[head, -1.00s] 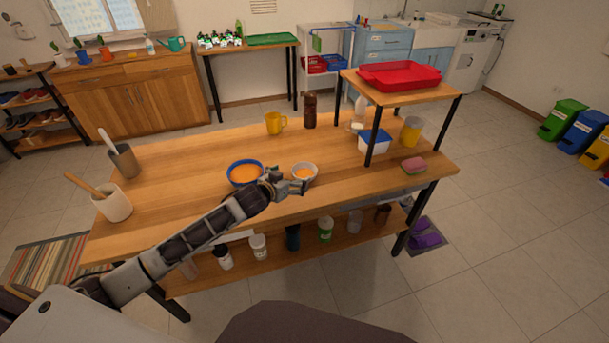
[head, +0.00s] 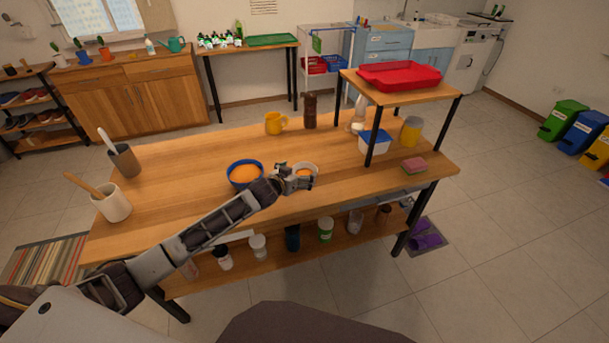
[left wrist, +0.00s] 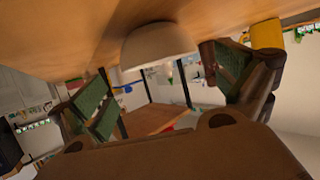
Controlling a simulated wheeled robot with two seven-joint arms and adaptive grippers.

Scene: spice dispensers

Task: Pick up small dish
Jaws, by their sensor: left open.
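The small dish (head: 311,168) is a white bowl with orange contents, on the wooden table to the right of a blue bowl (head: 245,173) with similar contents. My left gripper (head: 303,180) is at the dish's near left side and hides part of it. In the left wrist view the dish (left wrist: 158,46) shows its pale outer side, in the gap between the two spread fingers of the gripper (left wrist: 168,95). The gripper is open; I cannot tell whether a finger touches the dish. My right gripper is not in view.
A yellow mug (head: 275,123) and a brown bottle (head: 310,110) stand behind. A raised shelf (head: 400,95) with a red tray (head: 399,76) stands at the right, with a white-and-blue tub (head: 375,142) near its leg. Two utensil holders stand at the left; the table between is clear.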

